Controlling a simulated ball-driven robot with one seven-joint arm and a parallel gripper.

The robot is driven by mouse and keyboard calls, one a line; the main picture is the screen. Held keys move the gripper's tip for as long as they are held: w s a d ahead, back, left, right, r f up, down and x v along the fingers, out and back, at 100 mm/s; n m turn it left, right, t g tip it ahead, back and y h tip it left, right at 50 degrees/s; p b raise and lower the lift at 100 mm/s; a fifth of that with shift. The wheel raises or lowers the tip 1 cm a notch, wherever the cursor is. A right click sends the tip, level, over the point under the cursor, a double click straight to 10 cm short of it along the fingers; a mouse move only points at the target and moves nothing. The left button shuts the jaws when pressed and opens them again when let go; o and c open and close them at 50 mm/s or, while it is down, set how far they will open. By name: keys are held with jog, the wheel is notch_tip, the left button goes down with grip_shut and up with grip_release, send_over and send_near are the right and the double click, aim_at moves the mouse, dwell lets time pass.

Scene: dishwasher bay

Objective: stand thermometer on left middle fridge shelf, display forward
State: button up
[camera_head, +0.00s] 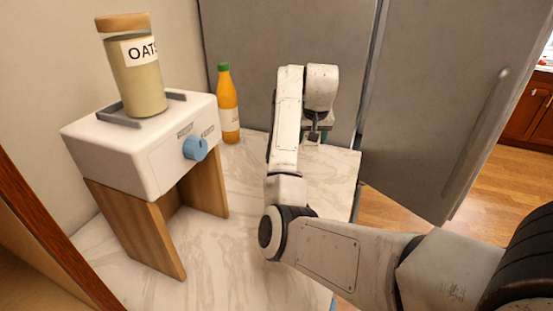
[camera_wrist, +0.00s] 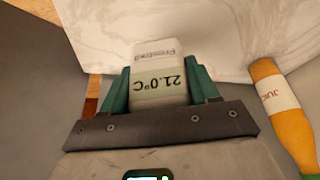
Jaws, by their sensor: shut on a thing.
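The thermometer (camera_wrist: 160,62) is a small white block with a pale display reading 21.0°C and a brand label. Both read upside down in the wrist view. My gripper (camera_wrist: 162,85) is shut on it, with a teal finger on each side. The display face is turned to the wrist camera. In the head view my gripper (camera_head: 314,135) is mostly hidden behind my arm, over the far right part of the marble top, and I cannot make out the thermometer there. No fridge shelf can be made out in either view.
A white scale (camera_head: 150,145) on wooden legs stands left on the marble top (camera_head: 225,235), bearing an oats jar (camera_head: 137,75). A juice bottle (camera_head: 228,105) stands behind; it also shows in the wrist view (camera_wrist: 283,115). A grey panel with a handle (camera_head: 440,100) stands right. The front marble is clear.

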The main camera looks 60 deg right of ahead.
jog(key=w+f, duration=0.4)
jog(key=w, duration=0.1)
jog(key=w+f+p, duration=0.1)
jog(key=w+f, duration=0.1)
jog(key=f, duration=0.1)
jog(key=shift+w+a, duration=0.3)
jog(key=shift+w, duration=0.1)
jog(key=shift+w+f+p, duration=0.2)
jog(key=shift+f+p, duration=0.25)
jog(key=shift+f, duration=1.3)
jog(key=shift+f, duration=0.1)
jog(key=o, duration=1.1)
